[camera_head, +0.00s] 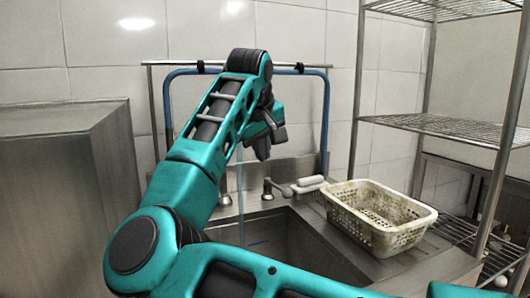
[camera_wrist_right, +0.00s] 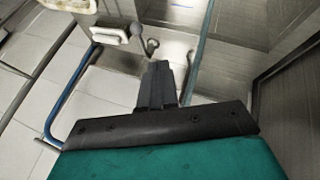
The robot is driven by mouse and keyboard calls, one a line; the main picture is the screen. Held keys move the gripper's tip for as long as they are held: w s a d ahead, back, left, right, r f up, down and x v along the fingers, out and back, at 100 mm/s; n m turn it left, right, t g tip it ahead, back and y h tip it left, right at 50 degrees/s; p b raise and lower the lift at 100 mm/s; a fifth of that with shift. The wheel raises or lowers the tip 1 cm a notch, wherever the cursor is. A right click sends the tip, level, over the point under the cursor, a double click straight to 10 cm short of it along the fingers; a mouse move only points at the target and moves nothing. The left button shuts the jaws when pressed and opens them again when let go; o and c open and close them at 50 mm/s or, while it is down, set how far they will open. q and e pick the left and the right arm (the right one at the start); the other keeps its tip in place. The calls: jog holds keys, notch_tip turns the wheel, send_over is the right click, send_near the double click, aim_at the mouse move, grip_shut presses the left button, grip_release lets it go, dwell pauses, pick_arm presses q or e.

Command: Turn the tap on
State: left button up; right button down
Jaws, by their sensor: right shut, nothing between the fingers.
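The tap (camera_head: 268,189) is a small dark metal post with a side lever (camera_head: 284,192), standing at the sink's back edge. In the right wrist view the tap (camera_wrist_right: 137,32) and its round-ended lever (camera_wrist_right: 151,45) show just beyond the fingertips. My right gripper (camera_head: 262,152) is above the tap in the head view, its fingers pointing down. In the right wrist view the right gripper (camera_wrist_right: 158,82) is shut and empty, with a visible gap to the lever. A thin bluish vertical strand (camera_head: 241,205) runs into the sink; I cannot tell whether it is water. My left gripper is out of view.
The sink basin (camera_head: 262,245) is partly hidden by my arm. A white perforated basket (camera_head: 375,225) stands on the counter right of it, near a wire shelf rack (camera_head: 445,125). A blue pipe (camera_head: 327,110) frames the back. A steel cabinet (camera_head: 60,200) is at left.

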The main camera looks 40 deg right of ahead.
jog(key=b, duration=0.2)
send_near(280, 190)
jog(key=a+f, duration=0.3)
jog(key=f, duration=0.3)
jog(key=shift+s+d+r, duration=0.1)
jog(key=shift+s+d, duration=0.1)
jog(key=shift+d, duration=1.5)
